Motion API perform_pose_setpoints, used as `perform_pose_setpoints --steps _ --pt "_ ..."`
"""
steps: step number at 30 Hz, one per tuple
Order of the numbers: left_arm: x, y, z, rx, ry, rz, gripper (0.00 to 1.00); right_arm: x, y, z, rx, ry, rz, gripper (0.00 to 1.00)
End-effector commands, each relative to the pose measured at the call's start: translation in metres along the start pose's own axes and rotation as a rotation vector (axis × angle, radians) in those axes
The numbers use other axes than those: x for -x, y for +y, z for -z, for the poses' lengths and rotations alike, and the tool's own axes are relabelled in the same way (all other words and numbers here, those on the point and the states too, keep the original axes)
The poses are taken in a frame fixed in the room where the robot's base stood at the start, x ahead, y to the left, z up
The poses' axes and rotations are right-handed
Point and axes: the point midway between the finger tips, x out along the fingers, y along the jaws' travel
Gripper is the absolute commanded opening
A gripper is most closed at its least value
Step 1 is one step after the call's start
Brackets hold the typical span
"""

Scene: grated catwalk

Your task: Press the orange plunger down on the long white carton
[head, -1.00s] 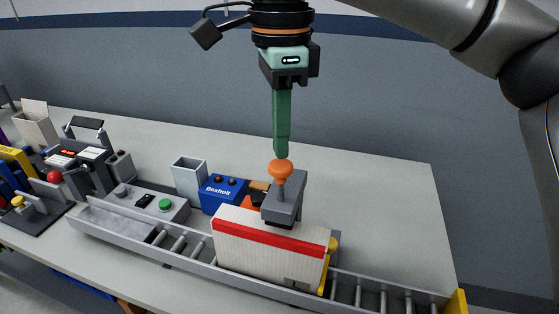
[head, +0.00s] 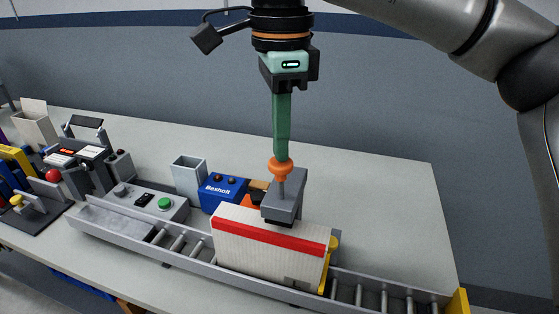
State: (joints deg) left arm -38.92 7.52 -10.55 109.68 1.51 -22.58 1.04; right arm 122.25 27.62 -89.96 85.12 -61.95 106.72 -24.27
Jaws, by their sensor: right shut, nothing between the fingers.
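The long white carton (head: 255,251) with a red stripe along its top stands upright on the roller conveyor. A grey block (head: 286,199) sits on or against its top rear at the right end. The orange plunger (head: 281,167) rises from this block on a grey stem. My right gripper (head: 282,158) points straight down, its green fingers shut together, with the tips at the top of the orange knob. The tips hide part of the knob's top. The left gripper is not in view.
The roller conveyor (head: 384,298) runs along the table's front edge. Behind the carton stand a blue Bexholt box (head: 221,193) and an open grey bin (head: 189,177). A control box with a green button (head: 164,203) is at left. The table's right rear (head: 385,205) is clear.

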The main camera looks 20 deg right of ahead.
Motion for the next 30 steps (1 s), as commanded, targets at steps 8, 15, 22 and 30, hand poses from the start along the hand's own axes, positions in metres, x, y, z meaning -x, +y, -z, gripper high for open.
perform_pose_setpoints --steps 8,15,22,30 --pt "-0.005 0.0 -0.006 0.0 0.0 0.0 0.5 -0.011 0.0 0.0 0.0 0.0 0.0 0.0" --pt "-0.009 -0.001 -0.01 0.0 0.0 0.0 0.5 -0.02 0.0 0.0 -0.001 0.0 0.001 0.0" --pt "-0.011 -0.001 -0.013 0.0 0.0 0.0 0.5 -0.025 0.0 0.0 -0.001 0.0 0.0 0.0" --pt "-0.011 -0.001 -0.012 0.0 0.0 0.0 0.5 -0.025 0.0 0.0 -0.001 0.001 -0.001 0.0"
